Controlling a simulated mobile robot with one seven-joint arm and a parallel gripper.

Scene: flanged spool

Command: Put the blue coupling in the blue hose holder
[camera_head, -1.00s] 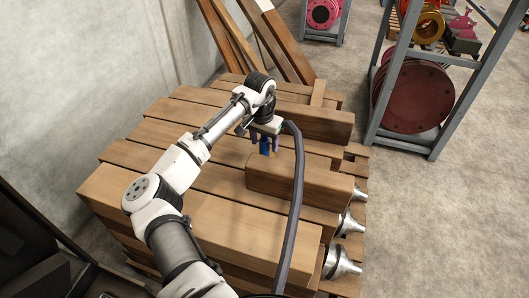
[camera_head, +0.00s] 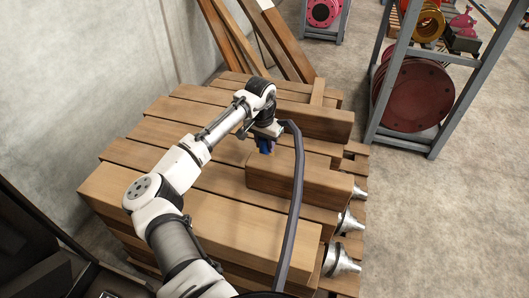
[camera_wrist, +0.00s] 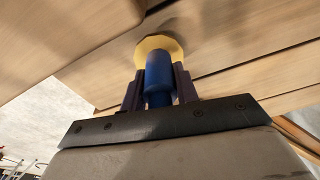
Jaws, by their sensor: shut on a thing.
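The blue coupling (camera_wrist: 159,74) is a short blue cylinder in the middle of the wrist view. A round yellow disc (camera_wrist: 150,44) shows just beyond its far end; I cannot tell whether they are one piece. My gripper (camera_wrist: 159,86) is shut on the coupling, with one dark purple finger on each side. In the head view, my gripper (camera_head: 266,146) is small and low at the wooden beam on the stacked boards. Its fingers hide most of the coupling there. I cannot make out a blue hose holder in either view.
A thick wooden beam (camera_head: 275,180) lies right beside my gripper, and another (camera_head: 312,122) lies behind it. A dark hose (camera_head: 296,190) curves down from my wrist. Metal cones (camera_head: 342,262) stick out at the stack's right. A grey rack (camera_head: 448,105) stands farther right.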

